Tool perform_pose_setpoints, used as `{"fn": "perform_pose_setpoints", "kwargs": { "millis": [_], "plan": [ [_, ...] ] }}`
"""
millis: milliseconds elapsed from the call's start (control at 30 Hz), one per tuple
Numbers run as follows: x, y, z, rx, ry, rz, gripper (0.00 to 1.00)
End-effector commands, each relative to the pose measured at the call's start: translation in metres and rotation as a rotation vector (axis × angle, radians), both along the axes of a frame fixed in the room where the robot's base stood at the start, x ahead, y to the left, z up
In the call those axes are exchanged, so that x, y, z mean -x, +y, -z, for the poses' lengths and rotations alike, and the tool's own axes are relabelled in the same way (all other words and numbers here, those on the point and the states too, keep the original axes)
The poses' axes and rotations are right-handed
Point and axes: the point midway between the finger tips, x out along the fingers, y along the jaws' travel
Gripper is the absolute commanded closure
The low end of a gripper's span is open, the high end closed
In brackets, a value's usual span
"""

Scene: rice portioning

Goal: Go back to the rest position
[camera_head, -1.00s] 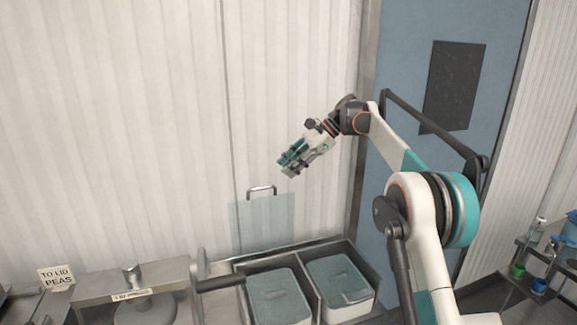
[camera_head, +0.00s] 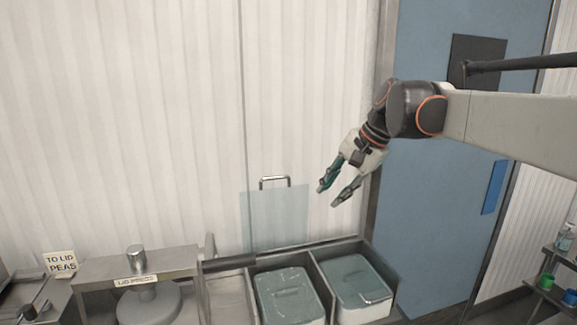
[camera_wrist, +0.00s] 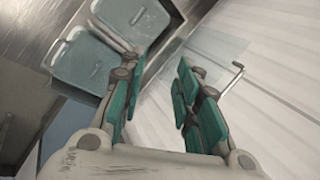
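My gripper (camera_head: 328,196) is raised in the air above the two lidded containers, in front of the white ribbed wall. Its two teal-padded fingers are spread apart with nothing between them. The wrist view also shows the open fingers (camera_wrist: 155,95). My arm reaches in from the right side of the head view. Below the gripper, a left lidded container (camera_head: 290,296) and a right lidded container (camera_head: 358,285) sit side by side in a metal-framed holder. The gripper touches neither. Both containers also show at the upper left of the wrist view.
A clear panel with a metal handle (camera_head: 274,182) stands upright behind the containers. A lid press (camera_head: 147,298) and a "TO LID PEAS" sign (camera_head: 60,264) are at the lower left. A blue door (camera_head: 430,220) is at right, with a shelf of bottles (camera_head: 550,285) beyond. Air around the gripper is free.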

Motion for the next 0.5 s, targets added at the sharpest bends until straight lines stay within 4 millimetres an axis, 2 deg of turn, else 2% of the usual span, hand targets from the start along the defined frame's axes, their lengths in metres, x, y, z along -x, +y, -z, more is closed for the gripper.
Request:
{"fn": "perform_pose_setpoints", "kwargs": {
  "millis": [33,267,500],
  "plan": [
    [0.019,-0.004,0.012,0.03,-0.027,-0.02,0.7],
    [0.091,-0.025,0.053,0.18,-0.152,-0.124,0.7],
    [0.165,-0.047,0.112,0.347,-0.27,-0.243,0.7]
  ]
}}
